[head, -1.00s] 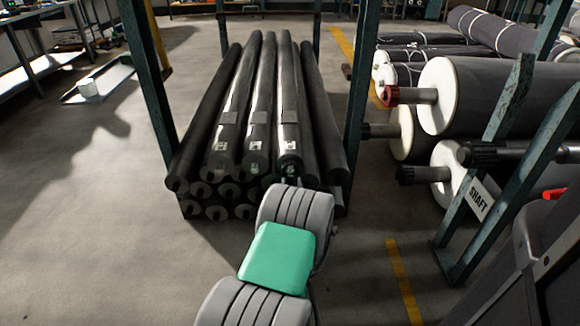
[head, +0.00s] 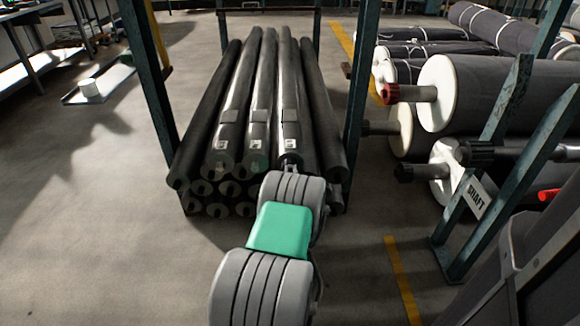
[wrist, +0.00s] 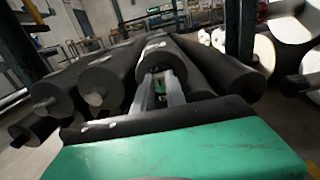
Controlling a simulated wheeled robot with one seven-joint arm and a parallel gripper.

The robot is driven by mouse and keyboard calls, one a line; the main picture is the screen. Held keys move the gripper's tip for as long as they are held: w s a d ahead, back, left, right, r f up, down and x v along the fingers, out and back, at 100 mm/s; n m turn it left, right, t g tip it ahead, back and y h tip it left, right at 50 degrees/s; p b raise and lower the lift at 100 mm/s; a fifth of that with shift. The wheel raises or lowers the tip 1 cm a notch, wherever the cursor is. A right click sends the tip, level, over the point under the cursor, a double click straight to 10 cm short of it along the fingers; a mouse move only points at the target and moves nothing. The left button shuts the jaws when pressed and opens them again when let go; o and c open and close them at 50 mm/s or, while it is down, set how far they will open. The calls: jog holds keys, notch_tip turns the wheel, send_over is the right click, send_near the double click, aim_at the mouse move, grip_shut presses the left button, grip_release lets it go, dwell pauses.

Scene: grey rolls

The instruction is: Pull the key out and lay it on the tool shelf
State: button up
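My gripper (wrist: 159,90) shows in the wrist view as two pale grey fingers. They stand a little apart, pointing at the end of a dark roll (wrist: 152,50) in the top row of the stack. A small dark-greenish thing shows between the fingers; I cannot tell whether it is the key or whether they touch it. In the head view my arm covers most of my gripper, in front of the stack's right-hand side. I cannot make out the key there. No shelf is clearly recognisable as the tool shelf.
Dark rolls (head: 235,110) lie stacked between teal posts (head: 150,85). Large white-ended rolls (head: 435,95) and a slanted frame with a SHAFT label (head: 477,197) stand to the right. A bench (head: 35,62) and a low tray (head: 75,98) are at the far left.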

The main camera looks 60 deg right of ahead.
aim_at(291, 169)
grip_shut()
jog(key=shift+s+a, duration=0.1)
jog(key=shift+b+v, duration=0.35)
jog(key=shift+v, duration=1.75)
jog(key=shift+s+a, duration=0.25)
jog(key=shift+a, duration=0.35)
jog(key=shift+r, duration=0.1)
